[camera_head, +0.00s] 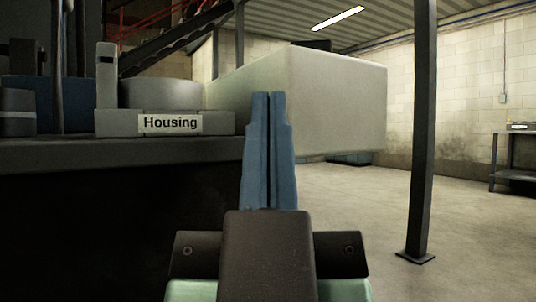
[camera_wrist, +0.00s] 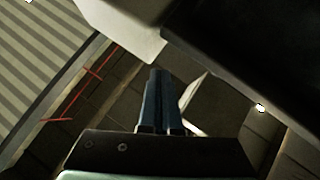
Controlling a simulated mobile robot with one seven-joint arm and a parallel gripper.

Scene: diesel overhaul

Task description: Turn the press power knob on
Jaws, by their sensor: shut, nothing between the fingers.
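My gripper (camera_head: 268,97) is in the middle of the head view, its two blue fingers pressed together and pointing up, with nothing between them. It also shows in the wrist view (camera_wrist: 160,74). Behind the fingers is a large pale box-shaped body (camera_head: 330,95); I cannot tell whether it belongs to the press. I cannot make out a power knob in either view.
A dark bench (camera_head: 120,155) at the left carries a block labelled "Housing" (camera_head: 170,123) and grey and blue parts. A dark steel post (camera_head: 422,150) stands at the right. A small table (camera_head: 518,150) is at the far right edge. Open concrete floor lies between.

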